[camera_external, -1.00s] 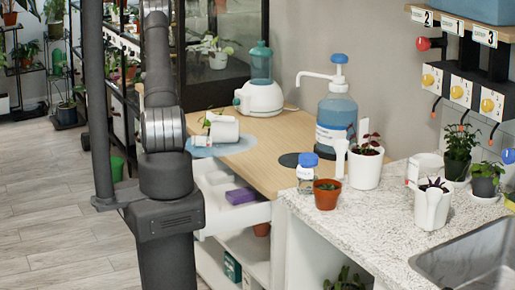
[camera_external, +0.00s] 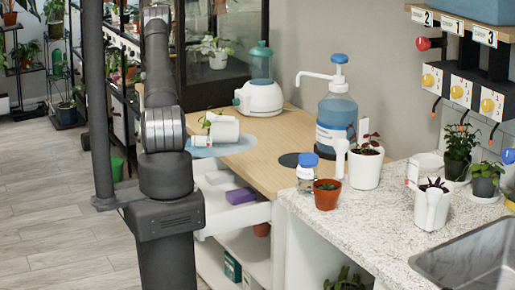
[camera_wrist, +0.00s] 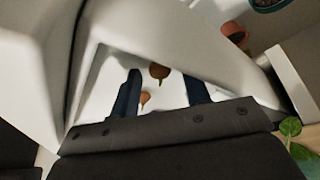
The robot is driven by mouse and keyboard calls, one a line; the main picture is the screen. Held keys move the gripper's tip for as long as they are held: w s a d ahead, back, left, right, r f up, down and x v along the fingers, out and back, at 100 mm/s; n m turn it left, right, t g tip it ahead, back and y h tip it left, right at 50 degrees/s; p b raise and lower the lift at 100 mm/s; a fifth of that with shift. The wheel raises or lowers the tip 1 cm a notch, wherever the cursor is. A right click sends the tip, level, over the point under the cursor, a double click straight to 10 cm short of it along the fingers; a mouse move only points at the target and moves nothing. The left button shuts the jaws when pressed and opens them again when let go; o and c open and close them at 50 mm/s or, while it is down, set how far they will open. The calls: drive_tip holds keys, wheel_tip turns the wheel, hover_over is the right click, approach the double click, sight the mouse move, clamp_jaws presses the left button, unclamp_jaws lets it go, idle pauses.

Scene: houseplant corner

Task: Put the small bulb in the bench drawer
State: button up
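In the wrist view, two brown bulbs lie on a white surface: a larger bulb (camera_wrist: 158,72) and a small bulb (camera_wrist: 145,98) nearer the gripper. My gripper (camera_wrist: 163,88) has its two dark blue fingers apart, one on each side of the bulbs. Nothing is held between them; I cannot tell the fingers' height above the surface. In the external view, the white bench drawer (camera_external: 240,221) stands open below the wooden bench top, with a purple block (camera_external: 240,196) in it. My arm hides the gripper and the bulbs there.
Pale walls surround the bulbs in the wrist view, with a terracotta pot (camera_wrist: 235,33) beyond. A tipped white pot (camera_external: 223,129) lies on a blue mat (camera_external: 206,151) on the bench. A blue pump bottle (camera_external: 336,118) and a blue-lidded jar (camera_external: 307,174) stand to the right.

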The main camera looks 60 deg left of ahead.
drive_tip(key=shift+r, duration=0.1)
drive_tip(key=v, duration=1.2)
drive_tip(key=x, duration=1.2)
drive_tip(key=shift+f, duration=0.2)
drive_tip(key=shift+a+r, duration=0.1)
drive_tip(key=shift+r, duration=1.2)
drive_tip(key=shift+f, duration=0.1)
